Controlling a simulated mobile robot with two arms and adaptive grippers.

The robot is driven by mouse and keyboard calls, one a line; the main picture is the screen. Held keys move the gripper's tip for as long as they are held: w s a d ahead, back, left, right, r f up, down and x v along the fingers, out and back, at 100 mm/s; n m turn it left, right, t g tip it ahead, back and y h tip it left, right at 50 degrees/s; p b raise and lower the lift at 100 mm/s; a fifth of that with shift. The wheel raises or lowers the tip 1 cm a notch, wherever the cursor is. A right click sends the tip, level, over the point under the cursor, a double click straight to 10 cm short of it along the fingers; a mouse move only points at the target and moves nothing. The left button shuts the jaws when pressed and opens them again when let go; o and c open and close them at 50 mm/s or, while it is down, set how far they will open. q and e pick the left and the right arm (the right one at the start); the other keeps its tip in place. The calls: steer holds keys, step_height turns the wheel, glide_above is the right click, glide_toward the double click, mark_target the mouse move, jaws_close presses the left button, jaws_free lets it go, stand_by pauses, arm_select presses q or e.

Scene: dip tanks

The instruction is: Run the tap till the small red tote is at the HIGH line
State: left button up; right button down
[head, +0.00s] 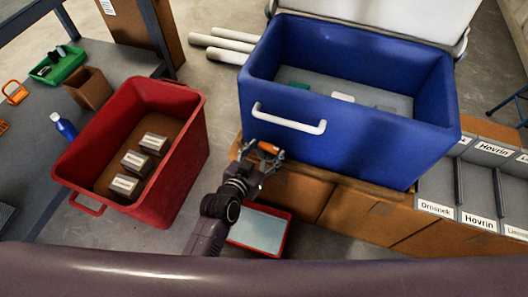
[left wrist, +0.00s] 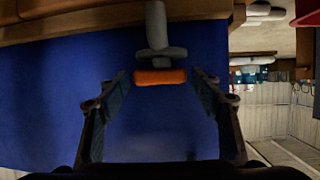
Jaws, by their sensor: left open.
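The small red tote (head: 286,240) sits low below the blue tank (head: 330,150), partly hidden by my left arm. It holds a pale, flat surface that looks like liquid. No HIGH line can be made out. The tap's orange handle (head: 269,148) shows at the tank's lower left front. In the left wrist view the orange handle (left wrist: 160,77) sits on a grey tap body (left wrist: 157,35). My left gripper (head: 264,155) is open, with its fingers apart on either side of the handle; it also shows in the left wrist view (left wrist: 160,85). My right gripper is not in view.
A larger red tote (head: 188,165) with several labelled blocks stands at left. A grey bench (head: 35,160) carries a green tray (head: 58,65), a brown box (head: 88,88) and a blue bottle (head: 64,126). Labelled grey bins (head: 490,180) stand at right. White pipes (head: 222,43) lie behind.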

arm_select(q)
steer(key=v, duration=1.2)
steer(key=shift+o, duration=0.5)
steer(key=shift+f, duration=0.1)
